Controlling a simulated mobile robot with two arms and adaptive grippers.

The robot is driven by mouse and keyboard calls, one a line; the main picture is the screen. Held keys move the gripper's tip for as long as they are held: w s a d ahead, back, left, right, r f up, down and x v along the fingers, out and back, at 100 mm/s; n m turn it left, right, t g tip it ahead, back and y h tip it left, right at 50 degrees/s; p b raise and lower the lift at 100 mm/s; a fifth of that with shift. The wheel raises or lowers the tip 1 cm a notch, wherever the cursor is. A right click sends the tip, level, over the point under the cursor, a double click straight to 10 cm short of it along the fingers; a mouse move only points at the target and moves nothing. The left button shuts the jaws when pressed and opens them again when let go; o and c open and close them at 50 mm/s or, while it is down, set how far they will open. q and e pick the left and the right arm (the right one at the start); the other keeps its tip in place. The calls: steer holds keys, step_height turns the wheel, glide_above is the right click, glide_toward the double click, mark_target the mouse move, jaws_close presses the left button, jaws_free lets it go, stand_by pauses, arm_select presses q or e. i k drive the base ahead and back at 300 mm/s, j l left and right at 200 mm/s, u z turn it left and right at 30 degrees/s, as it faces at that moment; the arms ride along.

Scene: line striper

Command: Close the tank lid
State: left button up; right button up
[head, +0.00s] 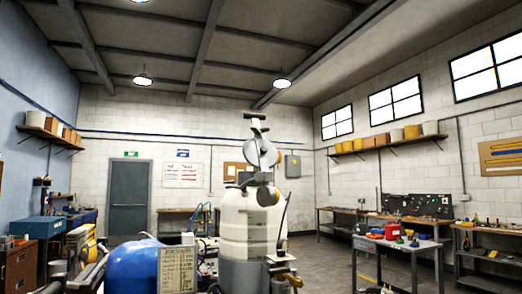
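A large white tank (250,222) stands at the centre of the head view, upright, with a stepped top. A pale grey round disc (262,154) stands steeply upright above the tank top; it looks like a raised lid, but I cannot tell for sure. A dark, small opening or fitting shows at the tank top below the disc. A thin dark curved part runs down the tank's right side. I cannot make out either of my grippers in this view.
A blue rounded tank (135,266) and a tan label plate (177,270) are in the left foreground. A metal table (400,245) with a red item stands at right. Workbenches line the right wall. Floor shows between the white tank and that table.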

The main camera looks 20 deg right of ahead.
mark_target(260, 152)
steer(key=i+l+u, duration=0.25)
steer(key=i+l, duration=0.45)
steer(key=i, duration=0.05)
